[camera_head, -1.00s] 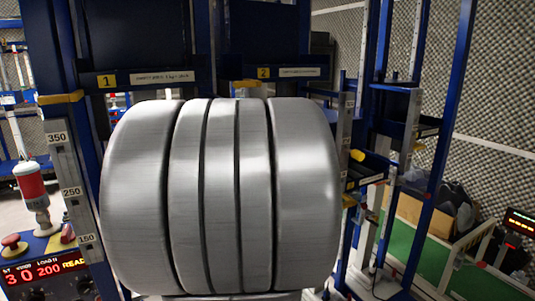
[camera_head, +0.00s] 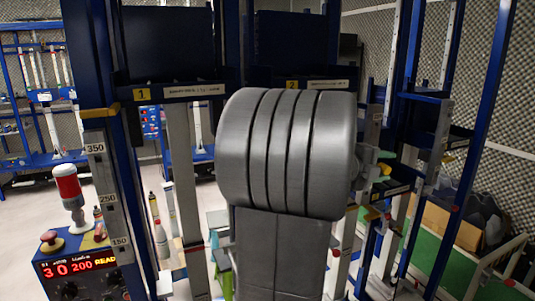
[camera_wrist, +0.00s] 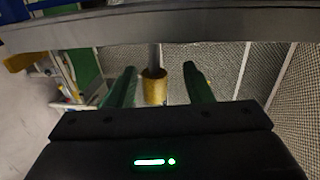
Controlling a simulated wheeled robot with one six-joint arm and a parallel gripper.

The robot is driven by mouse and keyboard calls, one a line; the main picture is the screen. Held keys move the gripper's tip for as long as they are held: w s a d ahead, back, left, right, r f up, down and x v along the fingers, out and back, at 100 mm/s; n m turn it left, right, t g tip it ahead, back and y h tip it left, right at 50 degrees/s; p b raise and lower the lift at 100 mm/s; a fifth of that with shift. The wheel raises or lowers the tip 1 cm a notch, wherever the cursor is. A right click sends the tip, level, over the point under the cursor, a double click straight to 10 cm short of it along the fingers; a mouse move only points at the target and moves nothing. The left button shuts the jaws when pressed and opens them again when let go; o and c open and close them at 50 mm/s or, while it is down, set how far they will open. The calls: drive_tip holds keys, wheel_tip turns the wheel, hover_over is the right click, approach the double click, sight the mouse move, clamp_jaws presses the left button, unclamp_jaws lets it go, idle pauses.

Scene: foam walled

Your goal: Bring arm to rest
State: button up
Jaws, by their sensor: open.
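My arm stands large in the middle of the head view, its ridged grey joint (camera_head: 285,150) raised above a darker link (camera_head: 275,250). It covers part of the blue rack behind it. My gripper is hidden in the head view. In the wrist view my gripper (camera_wrist: 159,68) shows two green fingers spread apart, with nothing held. A yellow-brown cylinder (camera_wrist: 155,88) on a grey rod shows between the fingers in the picture. I cannot tell how far beyond them it is.
Blue uprights carry bays marked 1 (camera_head: 143,94) and 2 (camera_head: 292,84). A red and white beacon (camera_head: 69,190) and a control box with red digits (camera_head: 78,265) stand at left. A cardboard box (camera_head: 445,222) sits at right. A grey beam (camera_wrist: 100,28) crosses the wrist view.

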drive_tip(key=shift+a, duration=0.1)
drive_tip(key=shift+a, duration=0.5)
drive_tip(key=b+v, duration=0.3)
drive_tip(key=v, duration=1)
drive_tip(key=p+x, duration=0.1)
drive_tip(key=x, duration=0.6)
drive_tip(key=p+x, duration=0.2)
drive_tip(key=x, duration=0.5)
drive_tip(key=shift+s+r, duration=0.1)
drive_tip(key=shift+r, duration=0.1)
drive_tip(key=s+b, duration=0.1)
drive_tip(key=s+d+b, duration=0.1)
drive_tip(key=s, duration=0.1)
drive_tip(key=shift+d+f, duration=0.1)
drive_tip(key=shift+d, duration=0.05)
